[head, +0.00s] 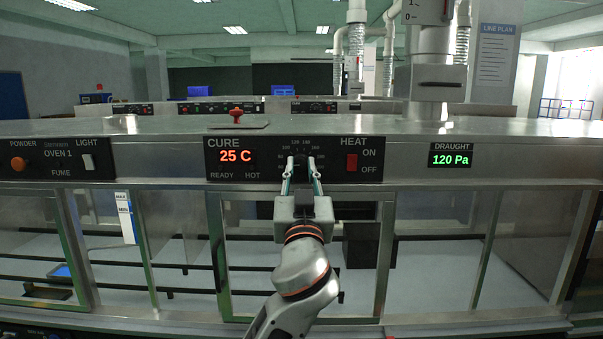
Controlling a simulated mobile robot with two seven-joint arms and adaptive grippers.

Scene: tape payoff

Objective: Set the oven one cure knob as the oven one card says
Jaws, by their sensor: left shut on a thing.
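The oven one panel (262,172) faces me in the head view, with CURE printed above a red 25 C display (235,156). The cure knob (300,157) is a small dark knob in a dial of printed numbers; the fingers hide part of it and its pointer cannot be read. My left gripper (301,165) is shut on the knob, its two fingers on either side of it. I cannot make out an oven one card. My right gripper is not in view.
Right of the knob is a red HEAT switch (352,162) marked ON and OFF. A green display (451,155) reads DRAUGHT 120 Pa. A POWDER knob (18,163) and LIGHT switch (88,162) are at left. A LINE PLAN sign (496,60) hangs behind; glass panels lie below.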

